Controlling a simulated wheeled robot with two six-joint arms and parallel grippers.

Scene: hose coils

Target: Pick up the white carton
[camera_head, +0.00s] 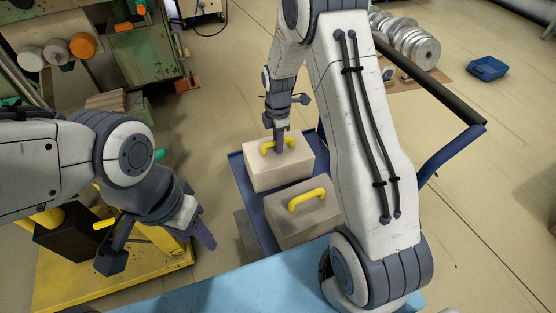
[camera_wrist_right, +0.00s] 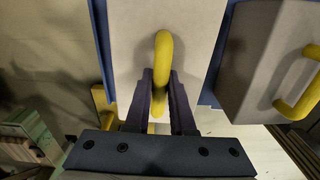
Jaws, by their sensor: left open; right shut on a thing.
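The white carton (camera_head: 278,176), a pale box with a yellow handle (camera_head: 266,149) on top, stands at the far end of a blue cart (camera_head: 239,172). My right gripper (camera_head: 279,147) reaches down from above and is shut on this handle. In the right wrist view the handle (camera_wrist_right: 162,48) passes between the two dark fingers, over the carton's pale top (camera_wrist_right: 195,35). I cannot tell whether the carton is clear of the cart. My left gripper (camera_head: 206,238) is open and empty at the lower left, away from the cartons.
A second, greyer carton (camera_head: 300,225) with a yellow handle stands beside it on the cart. A light blue surface (camera_head: 240,290) lies in front. A yellow platform (camera_head: 160,265) is at left, green machinery (camera_head: 145,50) behind. Metal rolls (camera_head: 415,45) and a blue bin (camera_head: 487,68) are at upper right.

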